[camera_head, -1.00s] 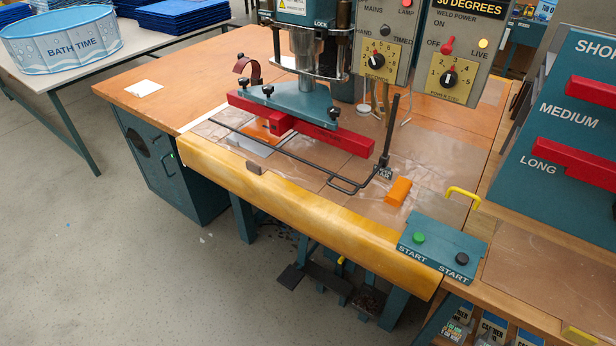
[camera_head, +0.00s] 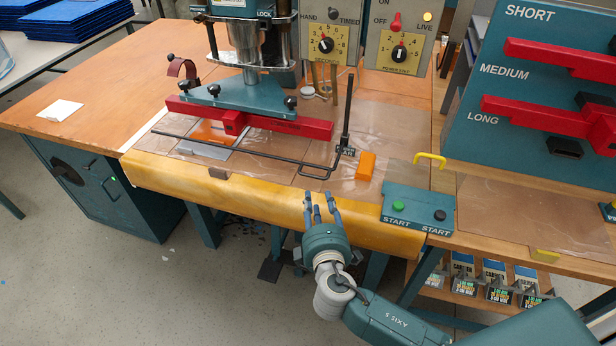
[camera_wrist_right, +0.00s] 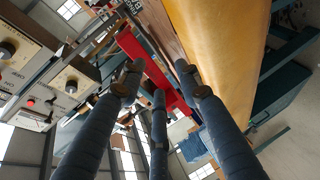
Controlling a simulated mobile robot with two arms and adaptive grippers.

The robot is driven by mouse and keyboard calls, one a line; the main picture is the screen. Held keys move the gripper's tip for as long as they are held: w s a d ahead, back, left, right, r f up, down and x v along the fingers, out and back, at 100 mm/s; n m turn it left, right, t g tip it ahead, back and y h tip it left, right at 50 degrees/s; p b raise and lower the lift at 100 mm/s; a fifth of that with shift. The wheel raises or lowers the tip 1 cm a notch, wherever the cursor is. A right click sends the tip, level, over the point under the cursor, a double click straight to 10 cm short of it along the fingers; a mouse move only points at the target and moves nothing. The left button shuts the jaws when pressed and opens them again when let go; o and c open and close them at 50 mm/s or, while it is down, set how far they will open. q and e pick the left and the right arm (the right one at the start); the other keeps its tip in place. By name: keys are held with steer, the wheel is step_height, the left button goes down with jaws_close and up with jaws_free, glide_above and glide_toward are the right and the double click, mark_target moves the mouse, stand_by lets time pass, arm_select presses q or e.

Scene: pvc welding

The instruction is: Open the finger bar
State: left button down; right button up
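The finger bar (camera_head: 262,153) is a thin black rod lying low across the front of the welding press. Its right end bends in a loop beside an upright black post (camera_head: 346,112). The red welding bar (camera_head: 276,123) hangs just behind it under the teal press head. My right gripper (camera_head: 320,198) is in front of the yellow padded table edge, to the right of and nearer than the bar, touching nothing that I can see. Its three fingers are spread and empty, as the right wrist view (camera_wrist_right: 162,85) also shows. I cannot make out the finger bar there. My left gripper is not in view.
A teal start-button box (camera_head: 417,207) sits right of my gripper on the table front. An orange block (camera_head: 365,166) lies near the bar's right end. Control boxes (camera_head: 327,45) hang above the bench. A rack (camera_head: 550,85) with red bars stands at the right.

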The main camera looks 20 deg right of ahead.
mark_target(311, 176)
steer(key=shift+t, duration=0.3)
steer(key=x, duration=1.1)
steer(key=shift+w+a+r+p, duration=0.1)
steer(key=shift+a+r+p, duration=0.05)
steer(key=shift+a+p, duration=0.25)
jaws_close()
